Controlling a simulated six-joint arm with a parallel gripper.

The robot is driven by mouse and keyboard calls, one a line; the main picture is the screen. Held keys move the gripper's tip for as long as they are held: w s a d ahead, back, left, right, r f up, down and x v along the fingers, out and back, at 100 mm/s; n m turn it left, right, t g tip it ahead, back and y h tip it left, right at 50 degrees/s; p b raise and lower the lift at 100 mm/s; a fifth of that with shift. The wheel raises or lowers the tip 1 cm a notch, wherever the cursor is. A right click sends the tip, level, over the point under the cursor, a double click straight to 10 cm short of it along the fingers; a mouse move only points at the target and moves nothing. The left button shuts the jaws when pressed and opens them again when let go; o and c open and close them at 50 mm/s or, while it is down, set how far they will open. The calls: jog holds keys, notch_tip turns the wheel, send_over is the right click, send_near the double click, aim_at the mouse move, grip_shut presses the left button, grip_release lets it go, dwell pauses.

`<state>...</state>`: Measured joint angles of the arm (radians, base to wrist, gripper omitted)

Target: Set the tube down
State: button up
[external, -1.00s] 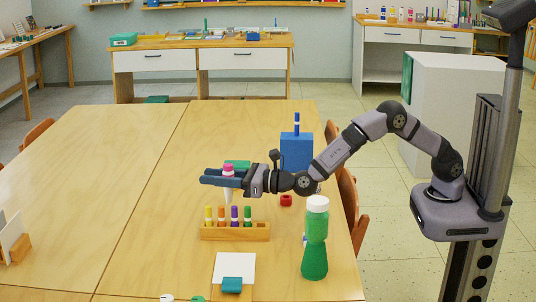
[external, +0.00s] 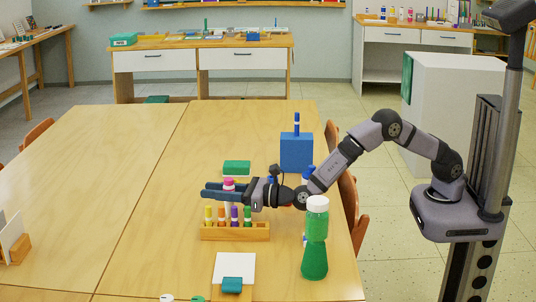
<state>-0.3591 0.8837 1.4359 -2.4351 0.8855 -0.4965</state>
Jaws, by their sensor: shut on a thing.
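My gripper (external: 224,191) is shut on a tube (external: 229,184) with a pink cap and a white body. The tube is held upright, at the back edge of the wooden rack (external: 235,232) as seen from this camera. Its lower end is hidden behind the rack's markers, so I cannot tell whether it touches the table or the rack. The rack holds a yellow marker (external: 208,214), an orange marker (external: 221,214), a purple marker (external: 234,214) and a green marker (external: 247,215).
A green bottle (external: 315,257) stands right of the rack. A blue box (external: 296,152) with a marker in it stands behind the arm. A green block (external: 237,167) lies behind the gripper. A white card (external: 234,268) lies in front.

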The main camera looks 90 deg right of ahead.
jog(key=o, duration=1.1)
jog(key=shift+f, duration=0.1)
jog(key=shift+r, duration=0.2)
jog(key=shift+s, duration=0.1)
jog(key=s, duration=0.4)
jog(key=s+a, duration=0.1)
jog(key=s, duration=0.2)
jog(key=s+a, duration=0.1)
jog(key=s, duration=0.3)
jog(key=shift+s, duration=0.35)
